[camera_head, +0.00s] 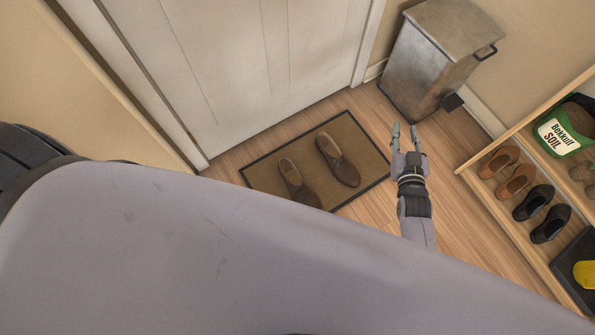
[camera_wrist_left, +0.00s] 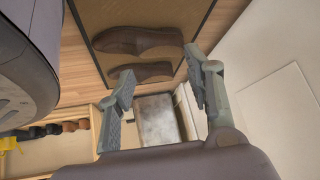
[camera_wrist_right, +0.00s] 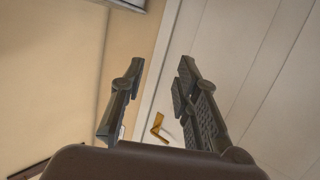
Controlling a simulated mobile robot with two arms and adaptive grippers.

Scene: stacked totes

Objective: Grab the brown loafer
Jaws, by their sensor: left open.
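Two dark brown loafers lie side by side on a brown doormat (camera_head: 262,172). The right-hand loafer (camera_head: 338,162) is in full view; the left-hand loafer (camera_head: 297,182) is partly hidden behind my large grey arm link. In the left wrist view both show at the top, one loafer (camera_wrist_left: 138,40) above the other loafer (camera_wrist_left: 142,72). My left gripper (camera_wrist_left: 160,65) is open with nothing between its fingers, and the shoes lie beyond its fingertips. My right gripper (camera_head: 405,132) is open and empty to the right of the mat. It also shows in the right wrist view (camera_wrist_right: 161,68), facing a door.
A white door (camera_head: 230,60) stands behind the mat. A metal pedal bin (camera_head: 425,65) stands at the back right. A wooden shelf (camera_head: 515,215) on the right holds tan shoes (camera_head: 507,170), black shoes (camera_head: 542,213) and a soil bag (camera_head: 562,135). Wood floor lies free around the mat.

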